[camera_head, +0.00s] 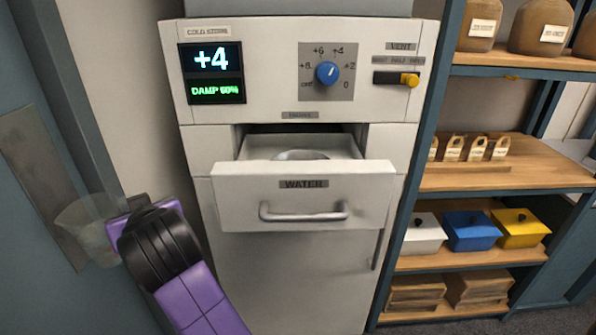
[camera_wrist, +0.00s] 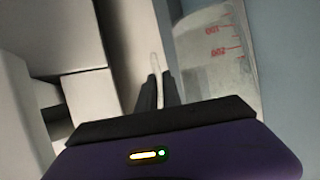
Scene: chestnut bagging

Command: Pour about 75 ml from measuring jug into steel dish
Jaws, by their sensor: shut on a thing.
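The measuring jug (camera_head: 84,228) is a clear, see-through vessel at the left in the head view, held out beside the cabinet. In the wrist view the jug (camera_wrist: 217,50) shows red graduation marks. My gripper (camera_wrist: 160,92) is shut on the jug, with its dark fingers at a thin clear part that looks like the handle. In the head view the fingertips are hidden behind my wrist. The steel dish (camera_head: 301,155) sits inside the open drawer (camera_head: 304,196) labelled WATER; only its upper rim shows. The water level in the jug is unclear.
The white cabinet (camera_head: 215,150) reads +4 and DAMP 60%, with a blue dial (camera_head: 327,72) and a yellow vent slider (camera_head: 410,80). A shelf unit (camera_head: 500,177) with sacks and coloured boxes stands right. A blue-grey panel (camera_head: 35,290) is close to the jug.

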